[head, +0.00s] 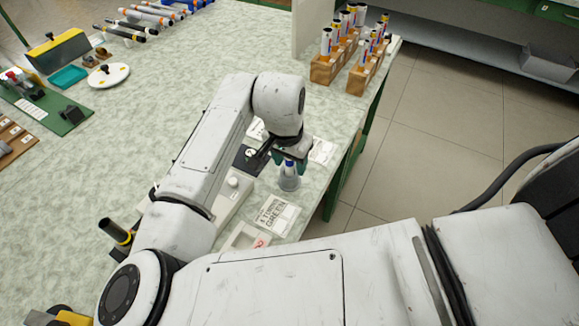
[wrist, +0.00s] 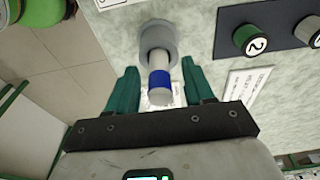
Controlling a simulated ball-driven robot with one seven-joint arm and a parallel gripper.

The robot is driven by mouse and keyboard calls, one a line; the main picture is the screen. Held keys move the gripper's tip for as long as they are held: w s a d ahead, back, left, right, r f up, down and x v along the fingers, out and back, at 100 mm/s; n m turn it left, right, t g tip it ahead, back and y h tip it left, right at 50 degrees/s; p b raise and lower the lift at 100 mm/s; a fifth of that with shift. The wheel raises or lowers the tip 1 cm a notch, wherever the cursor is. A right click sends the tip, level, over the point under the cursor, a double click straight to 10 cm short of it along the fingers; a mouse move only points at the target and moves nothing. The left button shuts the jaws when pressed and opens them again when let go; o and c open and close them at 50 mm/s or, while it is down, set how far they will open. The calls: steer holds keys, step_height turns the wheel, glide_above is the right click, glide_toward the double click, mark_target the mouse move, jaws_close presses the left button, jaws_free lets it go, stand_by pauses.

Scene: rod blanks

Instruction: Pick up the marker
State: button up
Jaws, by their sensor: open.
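The marker (wrist: 159,82) is a white cylinder with a blue band, standing in a round grey holder (wrist: 156,38) in the wrist view. In the head view the blue part of the marker (head: 289,163) shows between my fingers, above the holder (head: 289,182) near the table's right edge. My gripper (wrist: 158,76) is open, with one green finger on each side of the marker. A gap shows between the marker and each finger in the wrist view. In the head view my gripper (head: 291,158) partly hides the marker's upper end.
A printed card reading GREEN (head: 277,215) lies in front of the holder. A black panel with numbered round knobs (wrist: 253,39) is at right in the wrist view. Wooden racks of markers (head: 348,68) stand at the far right. The table's middle (head: 165,105) is clear.

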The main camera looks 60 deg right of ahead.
steer(key=shift+c, duration=0.4)
jaws_close()
steer(key=shift+r, duration=0.15)
